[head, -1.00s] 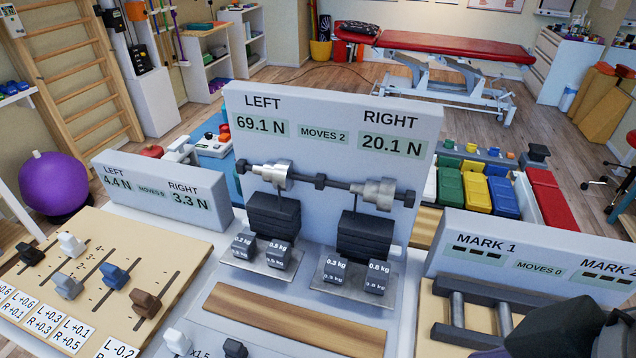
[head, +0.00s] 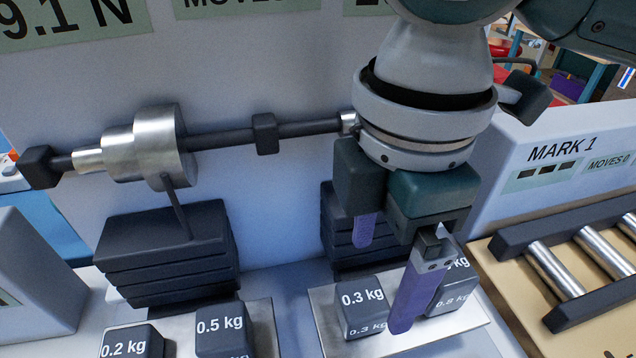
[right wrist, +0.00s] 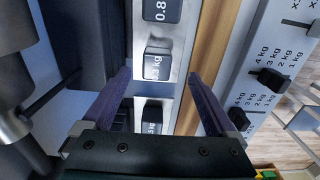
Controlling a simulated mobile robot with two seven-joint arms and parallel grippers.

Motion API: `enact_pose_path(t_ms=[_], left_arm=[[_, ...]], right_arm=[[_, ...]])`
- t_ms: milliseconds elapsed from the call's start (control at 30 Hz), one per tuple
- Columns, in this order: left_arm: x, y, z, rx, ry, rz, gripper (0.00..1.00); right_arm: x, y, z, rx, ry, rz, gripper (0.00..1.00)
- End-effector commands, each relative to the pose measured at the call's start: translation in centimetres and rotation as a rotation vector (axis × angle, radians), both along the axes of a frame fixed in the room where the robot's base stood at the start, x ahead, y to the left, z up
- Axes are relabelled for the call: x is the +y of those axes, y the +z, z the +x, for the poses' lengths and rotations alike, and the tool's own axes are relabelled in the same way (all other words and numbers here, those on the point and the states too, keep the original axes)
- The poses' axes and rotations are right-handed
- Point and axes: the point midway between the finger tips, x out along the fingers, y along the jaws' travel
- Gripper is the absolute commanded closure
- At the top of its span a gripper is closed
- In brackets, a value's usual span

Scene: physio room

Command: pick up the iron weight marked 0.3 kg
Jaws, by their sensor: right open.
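The iron weight marked 0.3 kg (head: 362,309) is a small dark cube with white lettering. It stands on a metal plate (head: 322,335) in front of a dark stack. In the right wrist view the weight (right wrist: 157,66) sits ahead of the fingertips, in line with the gap between them. My right gripper (head: 385,285) is open and empty, its purple fingers pointing down above the plate. One finger is behind the weight and one at its right front in the head view. I cannot tell if they touch it. My left gripper is not in view.
The 0.8 kg weight (head: 452,297) stands close to the right, partly hidden by a finger. Weights marked 0.5 kg (head: 222,328) and 0.2 kg (head: 133,342) stand on the left plate. A beam with metal drums (head: 150,145) runs behind. A wooden strip (right wrist: 212,60) lies beside the plate.

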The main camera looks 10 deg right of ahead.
Motion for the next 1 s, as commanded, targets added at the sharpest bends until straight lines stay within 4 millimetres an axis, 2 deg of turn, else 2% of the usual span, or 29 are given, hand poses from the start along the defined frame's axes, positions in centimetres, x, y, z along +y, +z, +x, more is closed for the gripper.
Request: enact_pose_path(t_ms=[167,467,767,1000], left_arm=[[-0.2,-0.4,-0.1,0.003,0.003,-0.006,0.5],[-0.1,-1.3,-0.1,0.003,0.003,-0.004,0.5],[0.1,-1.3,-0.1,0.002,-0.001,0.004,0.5],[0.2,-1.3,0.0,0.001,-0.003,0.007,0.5]], right_arm=[[0.1,-1.7,0.0,0.0,-0.001,0.001,0.07],[0.7,-6.1,0.3,-0.001,-0.001,0.001,0.07],[0.7,-6.6,0.4,-0.004,0.001,0.002,0.07],[0.7,-6.5,0.4,-0.004,0.001,0.002,0.33]])
